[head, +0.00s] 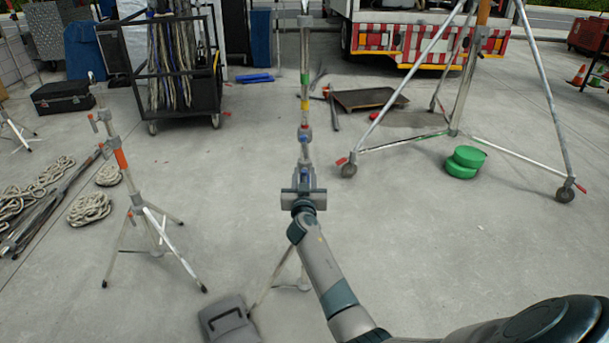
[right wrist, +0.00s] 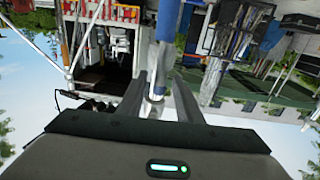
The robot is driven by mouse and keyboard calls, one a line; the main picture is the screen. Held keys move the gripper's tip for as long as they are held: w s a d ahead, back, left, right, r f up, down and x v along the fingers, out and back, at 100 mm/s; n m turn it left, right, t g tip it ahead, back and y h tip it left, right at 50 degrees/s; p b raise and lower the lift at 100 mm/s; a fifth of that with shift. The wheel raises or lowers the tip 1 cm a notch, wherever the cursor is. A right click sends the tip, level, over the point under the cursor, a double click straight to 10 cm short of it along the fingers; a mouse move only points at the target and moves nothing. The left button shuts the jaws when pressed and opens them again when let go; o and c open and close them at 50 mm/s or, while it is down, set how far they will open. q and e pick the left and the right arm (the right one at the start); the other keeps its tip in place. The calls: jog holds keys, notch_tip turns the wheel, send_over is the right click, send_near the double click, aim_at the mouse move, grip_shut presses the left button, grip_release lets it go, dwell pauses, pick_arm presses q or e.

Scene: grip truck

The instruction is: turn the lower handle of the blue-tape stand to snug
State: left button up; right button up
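The stand in the middle of the head view (head: 306,150) is a slim upright pole with green, yellow and red bands. A small blue patch shows low on it, just above my right gripper (head: 304,191), which covers that part of the pole. In the right wrist view, which is upside down, a blue-taped tube (right wrist: 166,25) rises between the fingers of my right gripper (right wrist: 159,78). A pale metal part (right wrist: 156,88) lies between the fingers. The fingers stand apart, and whether they touch it is unclear. The lower handle cannot be made out clearly. My left gripper is not in view.
An orange-taped stand (head: 120,160) is at the left, near coiled ropes (head: 90,208). A grey bag (head: 228,320) lies by the middle stand's legs. Green discs (head: 464,161) lie under a large wheeled tripod (head: 455,130). Open floor lies right of the middle stand.

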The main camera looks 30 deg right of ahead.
jog(key=shift+w, duration=0.1)
grip_shut()
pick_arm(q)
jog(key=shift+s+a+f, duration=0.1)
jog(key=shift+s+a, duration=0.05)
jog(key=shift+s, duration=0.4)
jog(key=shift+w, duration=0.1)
